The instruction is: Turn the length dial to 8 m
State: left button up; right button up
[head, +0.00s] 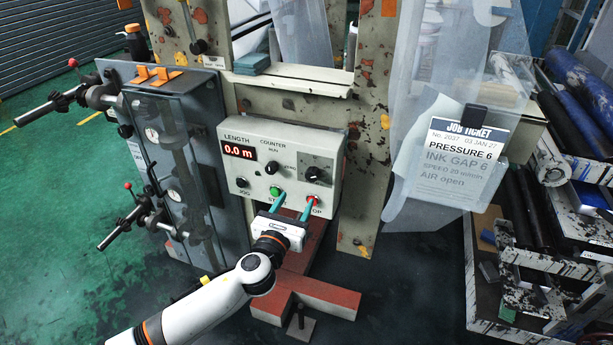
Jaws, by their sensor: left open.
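A pale control box (230,133) marked LENGTH COUNTER is fixed to the machine frame. A black dial (314,175) sits on a grey plate at the right of the box. A smaller black knob (272,168) is left of it, and another (241,182) is at the lower left. The dials' scale marks are too small to read. My left gripper (296,199) is open, with its teal fingers apart over the lower part of the box, below the dial. Nothing shows between them. My right gripper is not in view.
A green button (274,190) and a red button (313,196) sit close to my fingertips. A job ticket (463,160) hangs at the right. Glass-fronted piping with levers (165,150) stands at the left. A red-brown base (325,293) lies below.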

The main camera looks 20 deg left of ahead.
aim_at(311, 177)
pick_arm(q)
jog(key=w, duration=1.1)
jog(key=shift+w+d+f, duration=0.1)
jog(key=shift+d+f, duration=0.05)
jog(key=shift+d, duration=0.1)
jog(key=shift+c, duration=0.2)
jog(key=c, duration=0.9)
